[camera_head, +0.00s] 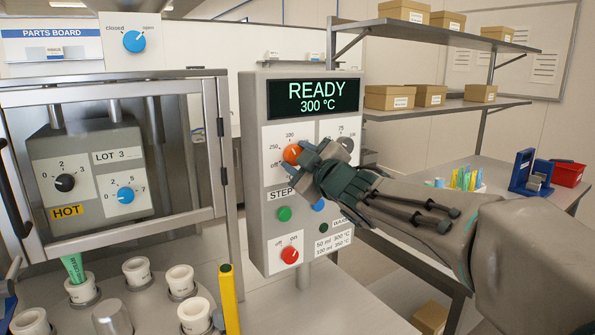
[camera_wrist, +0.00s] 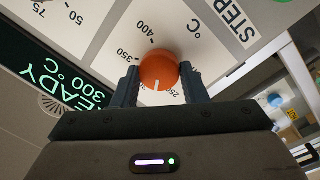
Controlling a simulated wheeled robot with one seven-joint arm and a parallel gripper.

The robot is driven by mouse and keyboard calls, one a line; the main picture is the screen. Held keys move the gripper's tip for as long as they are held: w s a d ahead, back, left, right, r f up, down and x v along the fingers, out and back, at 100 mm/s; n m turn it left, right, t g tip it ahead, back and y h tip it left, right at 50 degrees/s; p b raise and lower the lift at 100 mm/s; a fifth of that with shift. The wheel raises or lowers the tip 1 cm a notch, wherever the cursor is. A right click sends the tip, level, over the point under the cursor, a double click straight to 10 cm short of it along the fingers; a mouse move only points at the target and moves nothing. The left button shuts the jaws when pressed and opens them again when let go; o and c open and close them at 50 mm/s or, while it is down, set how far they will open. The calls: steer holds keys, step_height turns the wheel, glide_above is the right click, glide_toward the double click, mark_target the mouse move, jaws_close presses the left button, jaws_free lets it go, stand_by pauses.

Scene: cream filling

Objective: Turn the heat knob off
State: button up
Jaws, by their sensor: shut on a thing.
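The orange heat knob (camera_head: 291,153) sits on the grey control panel (camera_head: 262,240), on a dial marked in °C. In the wrist view the knob (camera_wrist: 159,71) lies between the two fingers of my gripper (camera_wrist: 158,80), one finger on each side. My gripper (camera_head: 303,161) is shut on the knob and partly covers it in the head view. The knob's white mark points down toward my gripper in the wrist view, beside the 250 label; the labels behind the fingers are partly hidden. The display (camera_head: 314,98) reads READY, 300 °C.
A grey knob (camera_head: 345,145) is close to the right of my gripper. A framed machine (camera_head: 85,170) with white cups stands left; a yellow post (camera_head: 229,298) stands in front.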

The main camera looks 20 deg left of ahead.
steer(key=shift+w+d+f+n+g+y+b, duration=0.1)
steer(key=shift+n+g+y+b, duration=0.15)
steer(key=shift+n+b, duration=2.05)
steer(key=shift+w+f+n+g+y+b, duration=0.15)
steer(key=shift+n+y+b, duration=0.25)
steer(key=shift+n, duration=3.65)
steer(key=shift+s+d+f+n+g+y+b, duration=0.15)
steer(key=shift+n+b, duration=1.35)
steer(key=shift+n, duration=1.65)
steer(key=shift+a+r, duration=0.1)
steer(key=o, duration=1)
steer(key=shift+r, duration=0.1)
steer(key=shift+c, duration=0.2)
steer(key=r+v, duration=0.1)
steer(key=v, duration=1.2)
steer(key=shift+s+d+f+b, duration=0.25)
steer(key=shift+d+f+b, duration=0.1)
steer(key=shift+f+b, duration=0.1)
